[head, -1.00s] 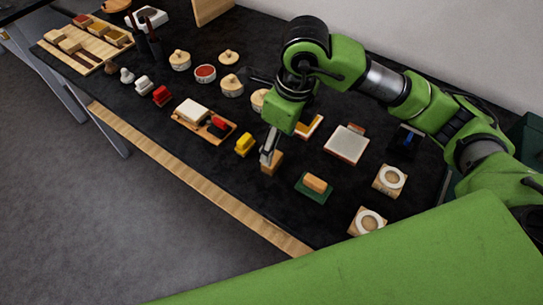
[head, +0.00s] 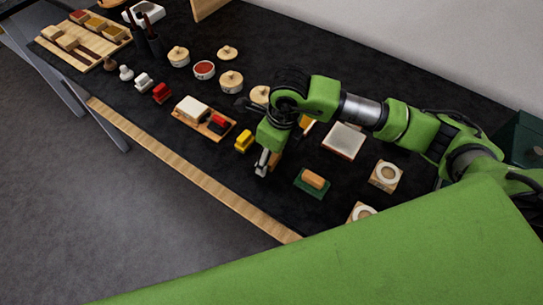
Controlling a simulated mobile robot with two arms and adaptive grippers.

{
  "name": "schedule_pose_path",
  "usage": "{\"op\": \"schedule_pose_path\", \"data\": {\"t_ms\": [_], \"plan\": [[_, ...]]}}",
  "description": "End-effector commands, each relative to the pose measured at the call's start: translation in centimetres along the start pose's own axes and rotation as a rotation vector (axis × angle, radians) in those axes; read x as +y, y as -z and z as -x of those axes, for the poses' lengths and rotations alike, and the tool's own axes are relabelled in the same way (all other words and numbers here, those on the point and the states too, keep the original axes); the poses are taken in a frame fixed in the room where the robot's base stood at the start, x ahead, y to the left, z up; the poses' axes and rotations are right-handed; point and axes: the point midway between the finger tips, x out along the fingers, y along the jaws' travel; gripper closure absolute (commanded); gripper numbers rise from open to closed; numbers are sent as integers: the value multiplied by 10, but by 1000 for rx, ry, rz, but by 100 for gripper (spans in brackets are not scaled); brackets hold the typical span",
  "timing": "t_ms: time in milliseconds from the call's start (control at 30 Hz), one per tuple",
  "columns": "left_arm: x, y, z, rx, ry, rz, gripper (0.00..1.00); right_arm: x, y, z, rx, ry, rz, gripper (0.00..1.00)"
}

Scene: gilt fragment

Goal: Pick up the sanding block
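A small tan wooden block (head: 276,160), which I take to be the sanding block, is near the front edge of the black table top. It is partly hidden behind my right gripper (head: 263,167). The gripper points down, with a grey finger in front of and left of the block. I cannot tell whether the fingers touch the block or how far apart they are. Another tan-orange block (head: 313,178) lies on a green pad (head: 310,190) to the right. My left gripper is not in view.
A yellow block (head: 244,141) stands close left of the gripper. A wooden tray (head: 218,131) with a white block and small red and black items lies farther left. A grey-topped square piece (head: 343,141) and wooden blocks with white rings (head: 386,175) are at right.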

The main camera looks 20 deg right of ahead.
Motion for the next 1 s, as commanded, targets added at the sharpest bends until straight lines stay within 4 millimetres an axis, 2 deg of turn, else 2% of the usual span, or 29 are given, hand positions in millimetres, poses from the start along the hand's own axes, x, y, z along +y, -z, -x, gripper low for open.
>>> {"op": "schedule_pose_path", "data": {"t_ms": [33, 100, 133, 467, 633, 767, 1000], "plan": [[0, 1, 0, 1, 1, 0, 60, 0, 0, 0, 0, 0, 0, 58], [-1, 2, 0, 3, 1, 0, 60, 0, 0, 0, 0, 0, 0, 77], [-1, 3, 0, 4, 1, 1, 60, 0, 0, 0, 0, 0, 0, 78], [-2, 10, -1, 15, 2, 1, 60, 0, 0, 1, -1, 1, 0, 79], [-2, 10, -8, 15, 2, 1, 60, -1, -3, 10, -5, 2, 0, 79], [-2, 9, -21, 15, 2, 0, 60, -1, -6, 29, -8, 6, 2, 79], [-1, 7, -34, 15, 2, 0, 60, 47, -32, 84, -11, 1, 9, 79]]}}
